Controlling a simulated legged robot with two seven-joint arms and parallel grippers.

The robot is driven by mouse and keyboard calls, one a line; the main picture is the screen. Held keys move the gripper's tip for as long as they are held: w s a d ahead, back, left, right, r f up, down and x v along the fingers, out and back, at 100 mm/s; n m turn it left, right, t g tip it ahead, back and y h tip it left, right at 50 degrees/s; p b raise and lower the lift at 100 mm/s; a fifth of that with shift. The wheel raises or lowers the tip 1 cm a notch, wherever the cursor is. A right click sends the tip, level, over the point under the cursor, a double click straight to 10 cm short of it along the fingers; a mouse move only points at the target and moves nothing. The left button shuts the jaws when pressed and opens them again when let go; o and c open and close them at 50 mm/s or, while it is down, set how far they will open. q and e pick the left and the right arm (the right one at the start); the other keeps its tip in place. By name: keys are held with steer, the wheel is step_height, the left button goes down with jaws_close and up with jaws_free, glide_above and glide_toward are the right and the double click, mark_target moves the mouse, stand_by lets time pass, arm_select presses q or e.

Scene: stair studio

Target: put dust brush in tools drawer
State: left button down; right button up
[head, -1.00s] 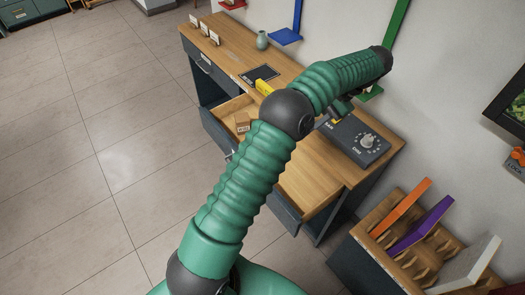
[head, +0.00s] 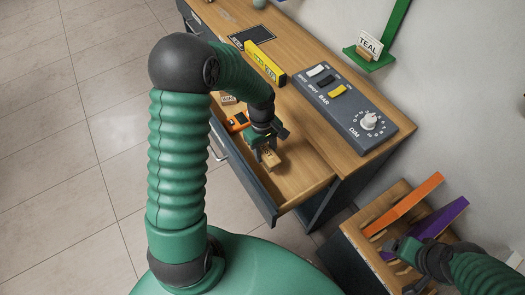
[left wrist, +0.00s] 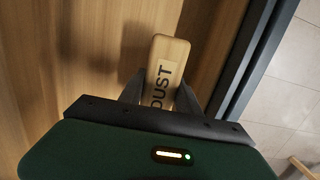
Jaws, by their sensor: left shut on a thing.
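The dust brush is a pale wooden block marked "DUST" in the left wrist view (left wrist: 168,62); it also shows small in the head view (head: 271,160). My left gripper (head: 267,153) is shut on it, with a dark finger on each side in the left wrist view (left wrist: 160,92). The brush is inside the outline of the open wooden drawer (head: 300,178), near its front wall. I cannot tell whether it touches the drawer floor. The brush's underside is hidden. My right gripper (head: 393,250) is over the rack at the lower right; its jaws are unclear.
An orange and black item (head: 237,122) and a small labelled block (head: 228,99) lie farther left in the drawer. A rack (head: 352,238) holds orange and purple boards.

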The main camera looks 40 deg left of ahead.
arm_select(q)
steer(key=f, duration=0.2)
steer(key=f+b, duration=0.1)
steer(key=f, duration=0.2)
steer(key=shift+w+a, duration=0.15)
steer(key=shift+w, duration=0.05)
steer(key=shift+s+r, duration=0.1)
steer(key=c, duration=0.9)
jaws_free()
steer(key=shift+o, duration=0.2)
